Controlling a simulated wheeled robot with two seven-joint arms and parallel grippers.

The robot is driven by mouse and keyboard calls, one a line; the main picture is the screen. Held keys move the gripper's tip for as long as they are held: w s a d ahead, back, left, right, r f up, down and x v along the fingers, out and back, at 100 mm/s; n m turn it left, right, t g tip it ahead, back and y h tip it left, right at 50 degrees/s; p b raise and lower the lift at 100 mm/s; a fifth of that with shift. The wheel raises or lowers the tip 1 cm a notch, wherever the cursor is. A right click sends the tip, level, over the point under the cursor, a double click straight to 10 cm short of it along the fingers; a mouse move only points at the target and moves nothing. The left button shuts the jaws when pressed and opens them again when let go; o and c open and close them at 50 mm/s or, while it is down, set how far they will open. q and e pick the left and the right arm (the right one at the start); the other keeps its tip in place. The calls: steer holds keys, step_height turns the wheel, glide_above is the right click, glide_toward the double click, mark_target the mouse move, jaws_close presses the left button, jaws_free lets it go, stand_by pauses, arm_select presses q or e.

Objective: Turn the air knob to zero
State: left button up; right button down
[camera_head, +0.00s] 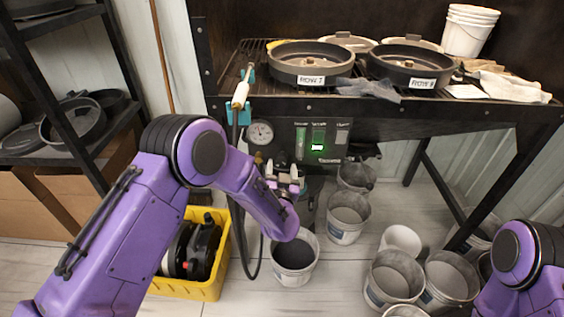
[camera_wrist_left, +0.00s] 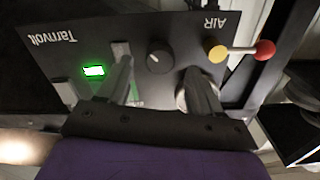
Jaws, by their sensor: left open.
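The control panel (camera_head: 330,150) hangs under the dark bench, with a round gauge and a lit green display. In the left wrist view the panel (camera_wrist_left: 90,25) shows upside down, lettered "AIR" and "Tarnvolt". A round black knob (camera_wrist_left: 159,57) with a pale mark sits on it. My left gripper (camera_wrist_left: 158,72) is open, one finger on each side of the knob and apart from it in the picture; depth is hard to tell. In the head view my left gripper (camera_head: 283,183) is in front of the panel's lower part, and the knob is hidden there. My right gripper is out of view.
In the left wrist view a lever (camera_wrist_left: 240,50) with yellow and red ends sticks out near the right finger. A hose with a white-handled nozzle (camera_head: 241,94) hangs left of the gauge (camera_head: 260,132). Several buckets (camera_head: 348,215) and a yellow crate (camera_head: 205,290) stand below.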

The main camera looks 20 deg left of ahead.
mark_target(282, 162)
arm_select(q)
steer(key=x, duration=0.3)
steer(key=shift+w+a, duration=0.1)
steer(key=shift+w, duration=0.2)
steer(key=c, duration=1.1)
steer(key=shift+o, duration=0.2)
steer(key=shift+f, duration=0.1)
